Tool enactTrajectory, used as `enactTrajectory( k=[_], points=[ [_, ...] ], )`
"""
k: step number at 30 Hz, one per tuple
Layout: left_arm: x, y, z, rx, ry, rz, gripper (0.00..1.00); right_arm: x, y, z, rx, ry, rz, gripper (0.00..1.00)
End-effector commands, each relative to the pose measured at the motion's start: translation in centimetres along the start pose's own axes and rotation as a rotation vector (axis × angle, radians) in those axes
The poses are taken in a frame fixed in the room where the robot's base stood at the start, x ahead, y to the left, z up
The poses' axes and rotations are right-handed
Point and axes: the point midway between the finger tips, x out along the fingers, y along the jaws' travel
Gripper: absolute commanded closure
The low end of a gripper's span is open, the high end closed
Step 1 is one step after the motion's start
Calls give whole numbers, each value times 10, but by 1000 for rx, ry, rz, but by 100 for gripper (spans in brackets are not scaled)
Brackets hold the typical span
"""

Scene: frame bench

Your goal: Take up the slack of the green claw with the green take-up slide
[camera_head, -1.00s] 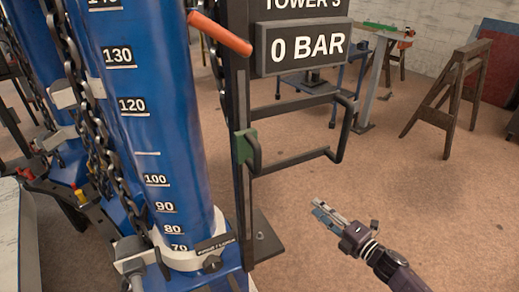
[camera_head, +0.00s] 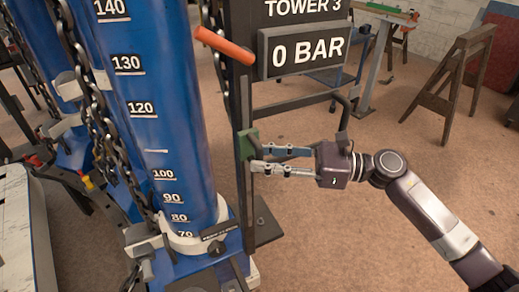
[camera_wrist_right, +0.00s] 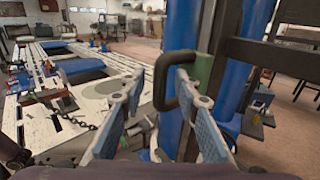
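The green take-up slide (camera_head: 248,138) sits on a dark upright rail beside the blue tower; it also shows in the right wrist view (camera_wrist_right: 203,72). Its black loop handle (camera_wrist_right: 160,84) sticks out toward my right gripper. My right gripper (camera_head: 258,159) is open, with its fingertips at the handle. In the right wrist view, the handle stands between the two spread fingers (camera_wrist_right: 159,92), and I see no grip on it. I cannot make out the green claw in these frames. My left gripper is out of view.
The blue tower (camera_head: 165,105) with a number scale and hanging chains (camera_head: 100,110) stands left of the rail. An orange lever (camera_head: 224,45) and a "0 BAR" display (camera_head: 305,48) are above the slide. A dark tube frame (camera_head: 300,100) is behind my gripper.

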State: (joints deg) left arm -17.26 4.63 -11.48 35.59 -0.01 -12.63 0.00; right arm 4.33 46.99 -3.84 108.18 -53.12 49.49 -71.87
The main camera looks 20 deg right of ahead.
Motion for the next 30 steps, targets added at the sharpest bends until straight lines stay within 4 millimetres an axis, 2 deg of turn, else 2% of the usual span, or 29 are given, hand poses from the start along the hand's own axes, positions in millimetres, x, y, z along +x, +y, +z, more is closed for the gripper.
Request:
enactTrajectory(
  k=[4, 13, 21, 30],
  points=[
    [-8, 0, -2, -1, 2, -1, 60, 12, 0, 2, 0, -2, 0, 71],
    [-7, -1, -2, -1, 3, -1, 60, 15, 0, 0, 1, 0, -1, 71],
    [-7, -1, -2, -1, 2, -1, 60, 14, 0, 0, 1, 0, -1, 100],
    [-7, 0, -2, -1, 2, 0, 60, 14, 0, 0, 1, 0, -1, 100]
  ],
)
